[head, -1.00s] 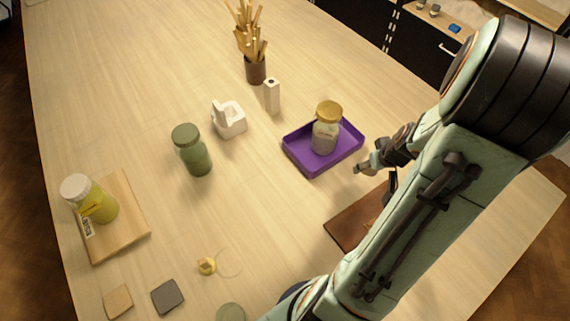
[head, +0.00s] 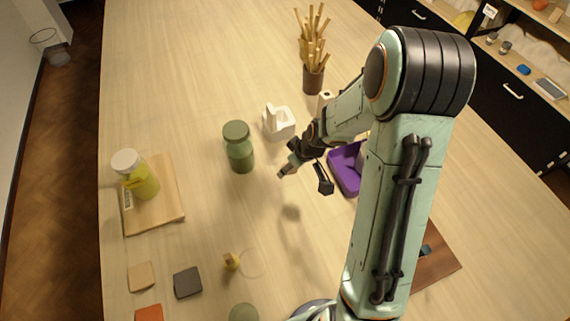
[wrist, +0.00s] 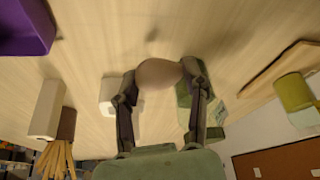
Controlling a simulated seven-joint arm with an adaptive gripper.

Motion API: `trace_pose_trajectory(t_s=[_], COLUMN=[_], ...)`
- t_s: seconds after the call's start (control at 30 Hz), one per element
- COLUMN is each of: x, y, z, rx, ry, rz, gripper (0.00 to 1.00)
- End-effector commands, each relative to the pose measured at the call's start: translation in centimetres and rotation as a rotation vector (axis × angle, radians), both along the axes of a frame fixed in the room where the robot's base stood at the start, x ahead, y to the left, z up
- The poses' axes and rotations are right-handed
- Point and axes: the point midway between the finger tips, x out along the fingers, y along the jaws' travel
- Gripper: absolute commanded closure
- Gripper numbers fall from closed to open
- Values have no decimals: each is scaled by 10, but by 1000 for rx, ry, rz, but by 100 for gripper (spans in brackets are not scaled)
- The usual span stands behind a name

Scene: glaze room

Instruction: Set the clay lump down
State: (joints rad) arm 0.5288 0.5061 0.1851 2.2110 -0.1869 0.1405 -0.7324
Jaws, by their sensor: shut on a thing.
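My gripper (head: 304,178) hangs above the table between the green jar (head: 239,150) and the purple tray (head: 345,176). In the wrist view my gripper (wrist: 160,76) is shut on the clay lump (wrist: 158,73), a smooth, pale pinkish-beige, rounded piece between the two fingertips. I cannot make the lump out clearly in the head view. A soft dark shadow lies on the table (head: 200,225) below my gripper, and the lump appears clear of the surface.
A white holder (head: 279,125), a white block (head: 325,100) and a brown cup of sticks (head: 313,79) stand behind my gripper. At left a yellow jar (head: 143,185) stands on a wooden board (head: 165,212). The wood around the shadow is free.

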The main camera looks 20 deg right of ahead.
Motion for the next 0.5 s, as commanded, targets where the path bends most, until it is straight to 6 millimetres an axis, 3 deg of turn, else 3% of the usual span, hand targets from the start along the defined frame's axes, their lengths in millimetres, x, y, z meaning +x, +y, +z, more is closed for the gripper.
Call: trace_pose_trajectory(t_s=[0.13,0.5], x=[23,44], y=[-4,-9], z=[-33,-74], rx=[3,3], ry=[6,6], rz=[-1,-1], gripper=[92,92])
